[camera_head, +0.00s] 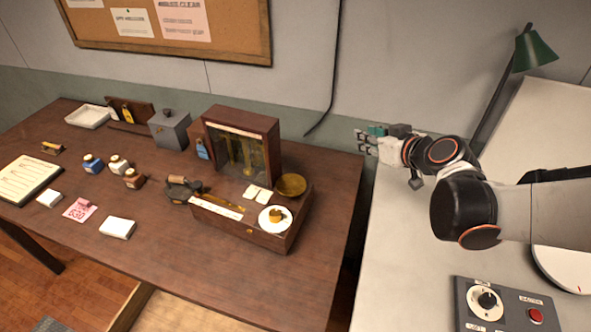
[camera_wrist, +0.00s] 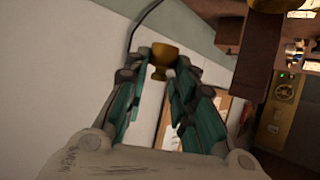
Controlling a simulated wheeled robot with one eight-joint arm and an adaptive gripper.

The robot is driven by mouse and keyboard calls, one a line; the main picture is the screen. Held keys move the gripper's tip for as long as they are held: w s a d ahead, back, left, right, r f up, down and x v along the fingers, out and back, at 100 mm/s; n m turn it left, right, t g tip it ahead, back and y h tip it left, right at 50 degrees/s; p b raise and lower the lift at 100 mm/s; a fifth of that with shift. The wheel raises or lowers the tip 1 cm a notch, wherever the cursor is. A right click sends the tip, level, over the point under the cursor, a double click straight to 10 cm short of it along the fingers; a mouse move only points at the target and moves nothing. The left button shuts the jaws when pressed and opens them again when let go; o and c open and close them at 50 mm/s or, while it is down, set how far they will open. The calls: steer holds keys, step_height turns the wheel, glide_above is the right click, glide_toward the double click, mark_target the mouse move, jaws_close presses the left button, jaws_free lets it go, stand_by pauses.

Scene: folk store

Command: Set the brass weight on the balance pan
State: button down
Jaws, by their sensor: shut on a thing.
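My gripper (camera_head: 372,142) is raised to the right of the wooden balance case (camera_head: 240,145), over the gap between the two tables. In the wrist view its teal fingers (camera_wrist: 167,72) are shut on a small brass weight (camera_wrist: 160,60) at the fingertips. The weight is hard to make out in the head view. The brass balance pan (camera_head: 291,185) is on the right of the case's wooden base, apart from my gripper. A brass piece at the wrist view's top edge is cut off.
A white dish (camera_head: 268,225) with a small brass-coloured thing in it sits at the base's front. A dark metal object (camera_head: 182,189) stands left of the base. Bottles, white blocks and a grey box (camera_head: 170,130) fill the left. A green lamp (camera_head: 533,48) stands right.

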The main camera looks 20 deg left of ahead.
steer(key=s+a+r+n+g+y+p, duration=0.1)
steer(key=s+a+r+n+g+p, duration=0.2)
steer(key=a, duration=0.5)
steer(key=s+a+r+y+p, duration=0.1)
steer(key=s+a+r, duration=0.35)
steer(key=a, duration=0.45)
steer(key=b, duration=1)
glide_above(294, 188)
step_height(294, 188, down, 15)
steer(key=shift+a+f, duration=0.1)
steer(key=shift+w+f+b, duration=0.1)
steer(key=shift+f+b, duration=1.85)
steer(key=shift+f, duration=0.9)
steer(key=shift+r, duration=0.15)
steer(key=shift+f, duration=0.2)
steer(key=c, duration=1.3)
jaws_free()
steer(key=shift+c, duration=0.2)
steer(key=shift+r, duration=0.3)
